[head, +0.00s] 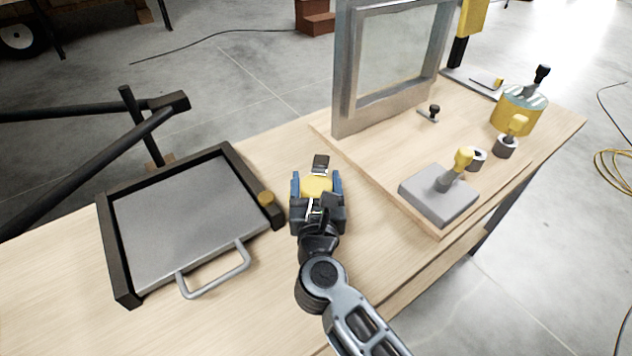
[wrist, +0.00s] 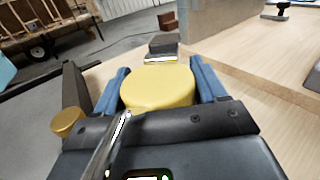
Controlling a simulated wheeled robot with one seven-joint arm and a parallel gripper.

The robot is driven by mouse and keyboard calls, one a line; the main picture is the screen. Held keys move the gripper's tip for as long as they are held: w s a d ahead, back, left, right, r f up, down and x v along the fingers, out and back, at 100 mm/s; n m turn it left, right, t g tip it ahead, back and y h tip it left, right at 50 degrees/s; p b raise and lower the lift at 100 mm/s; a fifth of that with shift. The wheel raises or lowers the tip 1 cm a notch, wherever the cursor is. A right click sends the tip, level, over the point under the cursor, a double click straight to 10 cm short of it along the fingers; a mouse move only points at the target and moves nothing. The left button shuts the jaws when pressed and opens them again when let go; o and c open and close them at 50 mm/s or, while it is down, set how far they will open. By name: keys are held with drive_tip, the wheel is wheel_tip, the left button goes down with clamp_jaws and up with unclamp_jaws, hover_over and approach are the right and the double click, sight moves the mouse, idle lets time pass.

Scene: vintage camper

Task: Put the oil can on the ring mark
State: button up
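A yellow rounded body, which I take for the oil can (head: 317,186), sits between my blue fingers in the head view. In the wrist view the oil can (wrist: 158,88) fills the space between the fingers, with a silver band and dark block at its far side. My gripper (head: 317,184) appears shut on it, a finger along each side, in the wrist view too (wrist: 160,85). A thin shiny rod crosses in front of the palm. The can's underside is hidden, so I cannot tell whether it touches the table. I cannot make out a ring mark.
A black-framed grey tray (head: 180,222) with a handle and brass knob (head: 266,199) lies left. At right, a raised board (head: 370,145) carries a grey window frame (head: 343,75), a grey block with yellow knob (head: 437,195) and a yellow-teal drum (head: 517,112). Bare wood lies between.

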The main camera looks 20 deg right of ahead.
drive_tip(key=o, duration=0.3)
drive_tip(key=shift+r, duration=0.2)
drive_tip(key=b+v, duration=0.1)
drive_tip(key=v, duration=1.1)
